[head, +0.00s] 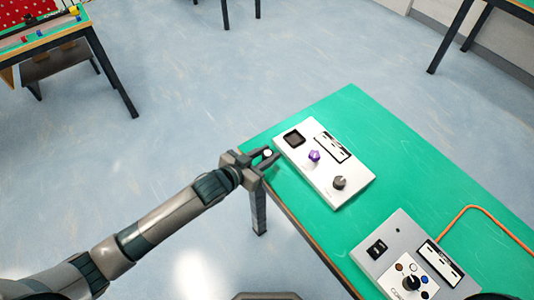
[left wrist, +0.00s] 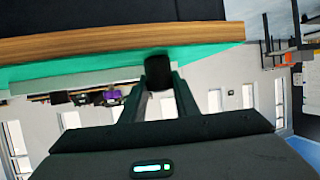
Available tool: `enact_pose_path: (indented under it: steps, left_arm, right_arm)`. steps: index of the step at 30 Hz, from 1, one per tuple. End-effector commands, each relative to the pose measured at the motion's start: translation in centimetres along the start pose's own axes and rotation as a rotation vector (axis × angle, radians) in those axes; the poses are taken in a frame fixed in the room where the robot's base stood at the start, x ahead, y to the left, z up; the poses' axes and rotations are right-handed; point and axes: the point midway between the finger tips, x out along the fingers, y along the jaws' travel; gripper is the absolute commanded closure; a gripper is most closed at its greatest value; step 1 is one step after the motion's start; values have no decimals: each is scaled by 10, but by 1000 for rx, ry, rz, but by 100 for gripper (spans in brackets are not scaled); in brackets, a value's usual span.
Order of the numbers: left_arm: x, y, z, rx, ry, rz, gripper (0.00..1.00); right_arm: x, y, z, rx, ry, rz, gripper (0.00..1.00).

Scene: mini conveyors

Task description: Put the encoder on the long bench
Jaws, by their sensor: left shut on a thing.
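My left gripper (head: 267,158) is shut on a small part, likely the encoder (head: 267,153). The part shows a pale round top in the head view and a dark body (left wrist: 158,73) between the fingers in the left wrist view. The gripper is at the left edge of a green-topped bench (head: 352,108), beside a white panel box (head: 318,182). The bench's wooden edge (left wrist: 120,46) crosses the left wrist view. I cannot tell whether this is the long bench. My right gripper is not in view.
The white box carries a purple knob (head: 314,155) and a grey knob (head: 340,183). A grey box (head: 393,237) with an orange cable (head: 490,210) stands nearer on the bench. Green surface right of the white box is clear. Another bench (head: 62,37) with small coloured parts stands far left.

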Motion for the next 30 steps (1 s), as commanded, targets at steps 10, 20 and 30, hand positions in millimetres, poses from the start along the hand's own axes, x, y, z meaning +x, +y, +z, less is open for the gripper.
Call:
enact_pose_path:
  steps: [10,20,30]
  left_arm:
    - [1,0,2,0,0,0,53]
    - [0,0,0,1,0,0,53]
    - [-34,-1,1,1,-1,-1,53]
  right_arm:
    - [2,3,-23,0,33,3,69]
    - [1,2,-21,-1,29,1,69]
    - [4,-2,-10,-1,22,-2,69]
